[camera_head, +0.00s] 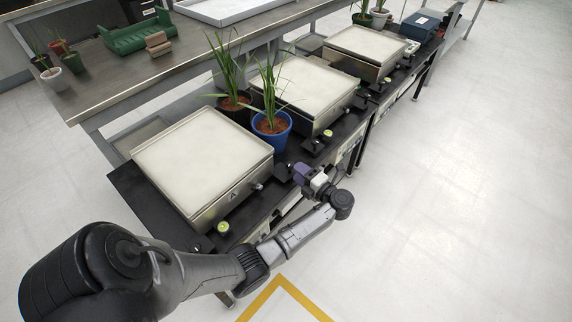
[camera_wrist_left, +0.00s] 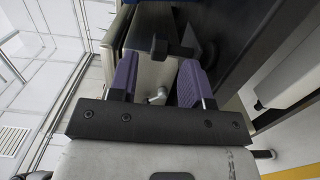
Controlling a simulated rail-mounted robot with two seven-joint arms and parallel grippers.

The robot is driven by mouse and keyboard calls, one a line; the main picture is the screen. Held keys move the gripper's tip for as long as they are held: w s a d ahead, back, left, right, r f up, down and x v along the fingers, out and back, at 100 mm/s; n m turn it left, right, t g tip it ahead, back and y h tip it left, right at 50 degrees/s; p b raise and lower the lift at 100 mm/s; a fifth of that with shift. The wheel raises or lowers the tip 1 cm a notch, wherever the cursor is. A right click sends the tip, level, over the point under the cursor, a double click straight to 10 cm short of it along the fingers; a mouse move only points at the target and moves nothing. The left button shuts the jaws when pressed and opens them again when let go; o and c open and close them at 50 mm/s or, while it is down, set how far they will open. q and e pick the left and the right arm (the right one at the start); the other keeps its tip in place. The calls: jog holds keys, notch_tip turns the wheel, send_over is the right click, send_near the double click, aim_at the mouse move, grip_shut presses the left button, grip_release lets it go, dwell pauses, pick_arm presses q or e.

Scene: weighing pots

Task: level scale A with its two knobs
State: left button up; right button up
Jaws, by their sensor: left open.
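Scale A (camera_head: 205,160) is the nearest scale, a steel box with a pale top and a letter A on its front face. A small silver knob-like part (camera_head: 258,186) sticks out of that face. A dark knob-like part (camera_head: 283,172) stands by its right front corner. A round yellow-green level (camera_head: 223,227) sits in front of it. My left gripper (camera_head: 301,173) is open, just right of the scale's right front corner. In the left wrist view, its purple fingers (camera_wrist_left: 157,82) stand apart, with a dark knob-like part (camera_wrist_left: 160,47) beyond them. I cannot tell contact.
A blue pot (camera_head: 271,135) with a plant stands close behind scale A, beside a dark pot (camera_head: 236,107). More scales (camera_head: 303,85) line the black bench beyond. A metal table (camera_head: 110,78) runs behind. The floor at right is clear.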

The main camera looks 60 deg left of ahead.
aim_at(287, 163)
pick_arm(q)
jog(key=b+x, duration=0.1)
jog(key=x, duration=0.4)
jog(key=shift+a+b, duration=0.4)
jog(key=shift+s+a, duration=0.25)
jog(key=shift+a, duration=0.15)
grip_shut()
